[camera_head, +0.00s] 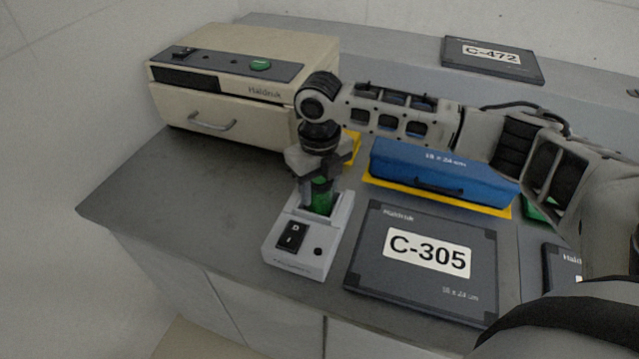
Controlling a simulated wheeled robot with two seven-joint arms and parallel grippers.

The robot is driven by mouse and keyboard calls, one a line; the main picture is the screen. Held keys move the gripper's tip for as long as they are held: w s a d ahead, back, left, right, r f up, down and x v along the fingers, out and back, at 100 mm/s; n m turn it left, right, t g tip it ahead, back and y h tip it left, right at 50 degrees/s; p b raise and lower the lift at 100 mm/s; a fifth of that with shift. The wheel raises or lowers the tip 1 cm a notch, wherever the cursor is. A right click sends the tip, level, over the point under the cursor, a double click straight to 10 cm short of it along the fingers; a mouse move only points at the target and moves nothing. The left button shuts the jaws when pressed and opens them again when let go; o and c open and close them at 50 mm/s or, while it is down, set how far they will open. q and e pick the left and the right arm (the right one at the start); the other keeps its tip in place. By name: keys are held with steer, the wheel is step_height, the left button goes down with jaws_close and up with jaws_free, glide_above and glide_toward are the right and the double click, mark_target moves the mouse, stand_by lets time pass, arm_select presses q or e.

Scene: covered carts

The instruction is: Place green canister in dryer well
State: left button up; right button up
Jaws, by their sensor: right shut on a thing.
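The green canister (321,196) is upright at the well of the light grey dryer (311,233), which stands near the counter's front edge. Its lower part shows green between the well's walls; whether it rests on the bottom I cannot tell. My right gripper (318,178) points down over the dryer and is shut on the canister's upper part, which the fingers hide. My left gripper is not in view.
A beige drawer unit (225,119) stands at the back left. A blue case (430,172) lies on a yellow mat (493,210) under my right arm. A flat dark C-305 box (422,292) lies right of the dryer. A C-472 box (492,60) is behind. Counter left of the dryer is clear.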

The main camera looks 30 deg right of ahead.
steer(key=o, duration=0.6)
steer(key=shift+f, duration=0.15)
steer(key=o, duration=0.5)
steer(key=shift+c, duration=0.2)
step_height(320, 180, up, 12)
steer(key=shift+r, duration=0.2)
